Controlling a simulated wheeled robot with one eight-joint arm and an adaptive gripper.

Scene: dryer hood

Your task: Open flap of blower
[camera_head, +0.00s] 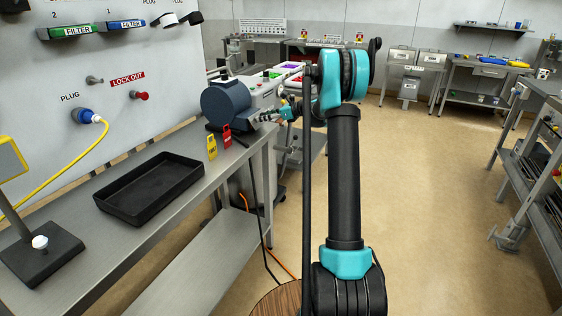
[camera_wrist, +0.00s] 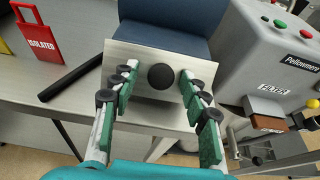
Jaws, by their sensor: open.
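The blower (camera_head: 226,104) is a dark blue rounded body at the far end of the steel bench. Its lower part also shows at the top of the wrist view (camera_wrist: 165,35). The flap (camera_wrist: 143,57) is a flat silver plate in front of the blue body, with a round black knob (camera_wrist: 162,77) on it. My gripper (camera_wrist: 157,82) is open, with its green-padded fingers on both sides of the knob and gaps between them and it. In the head view my gripper (camera_head: 284,112) is small, just right of the blower, and partly hidden by my arm.
A grey machine labelled "FILTER" (camera_wrist: 270,60) stands close on the right. A black tray (camera_head: 150,190) sits on the bench (camera_head: 165,225).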

